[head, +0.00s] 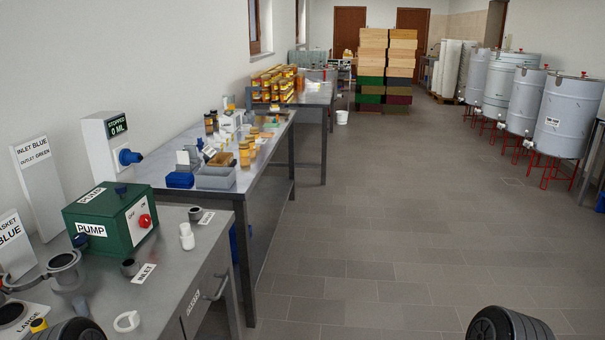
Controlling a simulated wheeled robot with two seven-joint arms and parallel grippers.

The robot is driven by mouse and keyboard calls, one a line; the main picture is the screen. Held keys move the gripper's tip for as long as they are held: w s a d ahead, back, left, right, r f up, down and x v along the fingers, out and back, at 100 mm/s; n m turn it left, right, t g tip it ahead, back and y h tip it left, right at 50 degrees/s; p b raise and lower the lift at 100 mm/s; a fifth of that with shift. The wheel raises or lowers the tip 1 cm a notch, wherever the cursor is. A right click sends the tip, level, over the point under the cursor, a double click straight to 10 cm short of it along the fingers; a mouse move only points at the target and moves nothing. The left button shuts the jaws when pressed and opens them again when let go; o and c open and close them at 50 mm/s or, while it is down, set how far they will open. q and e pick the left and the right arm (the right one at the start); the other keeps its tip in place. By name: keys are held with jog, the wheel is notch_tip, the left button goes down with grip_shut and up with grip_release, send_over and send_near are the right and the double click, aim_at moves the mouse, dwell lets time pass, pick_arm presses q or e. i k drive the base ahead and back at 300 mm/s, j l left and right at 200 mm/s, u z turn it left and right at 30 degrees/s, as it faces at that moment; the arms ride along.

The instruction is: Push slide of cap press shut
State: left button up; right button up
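I cannot pick out a cap press or its slide with certainty. Small grey and white devices (187,158) stand among jars on the middle steel table (262,165), too small to tell apart. Neither gripper shows. Only dark rounded parts, apparently of my own arms, show at the bottom left and bottom right edges.
The near steel bench (185,268) at left holds a green pump box (110,220), a white bottle (187,237), grey pipe fittings (65,272) and a white ring (127,321). Grey tanks (565,117) on red stands line the right. The tiled floor (375,240) between is clear.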

aim_at(270, 111)
jog(key=i+z, duration=0.3)
jog(key=i, duration=1.95)
jog(key=i+u, duration=0.1)
jog(key=i, duration=0.65)
jog(key=i+l, duration=0.15)
jog(key=i, duration=0.6)
jog(key=i+l+u, duration=0.15)
jog(key=i, duration=0.6)
jog(key=i+l+u, duration=0.2)
jog(key=i+u, duration=0.15)
jog(key=i, duration=0.2)
jog(key=i+l+u, duration=0.4)
jog(key=i+j, duration=0.05)
jog(key=i, duration=0.05)
